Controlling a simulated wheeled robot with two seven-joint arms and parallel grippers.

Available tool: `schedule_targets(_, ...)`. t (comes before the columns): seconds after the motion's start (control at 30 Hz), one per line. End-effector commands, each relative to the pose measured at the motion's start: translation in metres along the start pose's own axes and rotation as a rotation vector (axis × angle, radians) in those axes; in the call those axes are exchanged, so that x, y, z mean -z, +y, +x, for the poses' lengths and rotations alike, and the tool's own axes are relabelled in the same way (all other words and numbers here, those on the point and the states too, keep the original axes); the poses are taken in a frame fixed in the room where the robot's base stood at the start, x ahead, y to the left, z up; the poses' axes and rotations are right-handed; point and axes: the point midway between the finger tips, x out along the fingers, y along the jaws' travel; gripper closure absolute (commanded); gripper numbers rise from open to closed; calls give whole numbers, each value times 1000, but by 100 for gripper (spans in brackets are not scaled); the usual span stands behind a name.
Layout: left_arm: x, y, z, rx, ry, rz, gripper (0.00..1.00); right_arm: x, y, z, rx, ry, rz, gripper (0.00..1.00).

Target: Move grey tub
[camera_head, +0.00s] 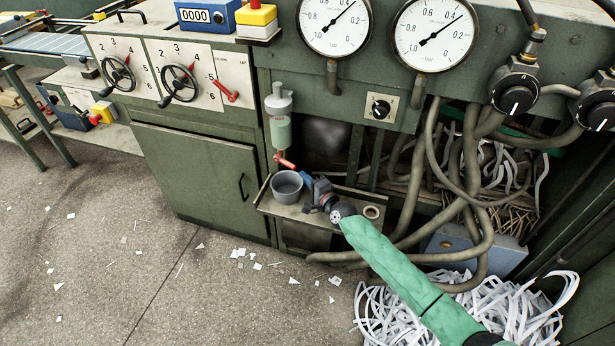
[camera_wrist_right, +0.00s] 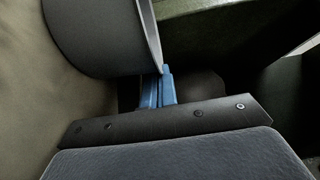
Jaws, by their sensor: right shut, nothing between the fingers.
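The grey tub (camera_head: 287,188) stands upright on a shallow metal tray shelf (camera_head: 330,217) below a hanging filter bowl. In the head view my right gripper (camera_head: 307,179) is just to the right of the tub, close to its rim, its blue fingertips pointing at it. In the right wrist view a dark grey curved form, which looks like the tub (camera_wrist_right: 95,38), fills the upper left. The blue fingers (camera_wrist_right: 157,92) are shut and empty beside its edge. Whether they touch it I cannot tell. My left gripper is out of view.
The filter bowl (camera_head: 279,120) with a red lever (camera_head: 285,162) hangs above the tub. A small round cup-like part (camera_head: 372,212) is at the tray's right end. Thick hoses (camera_head: 415,190) loop to the right.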

Motion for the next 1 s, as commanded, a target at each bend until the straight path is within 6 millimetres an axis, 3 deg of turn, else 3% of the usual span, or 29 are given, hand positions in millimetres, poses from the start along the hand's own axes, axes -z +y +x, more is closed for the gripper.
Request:
schedule_targets(0.17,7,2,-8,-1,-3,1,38,-18,-2,-6,0,0,1,100)
schedule_targets(0.67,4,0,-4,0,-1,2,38,-16,1,-2,1,3,0,100)
schedule_targets(0.87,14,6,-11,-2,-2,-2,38,-18,-36,-2,4,3,4,100)
schedule_targets(0.97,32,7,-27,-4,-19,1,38,-18,-55,-2,3,3,4,100)
schedule_targets(1.0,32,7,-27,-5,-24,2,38,-26,-50,-5,-1,1,5,100)
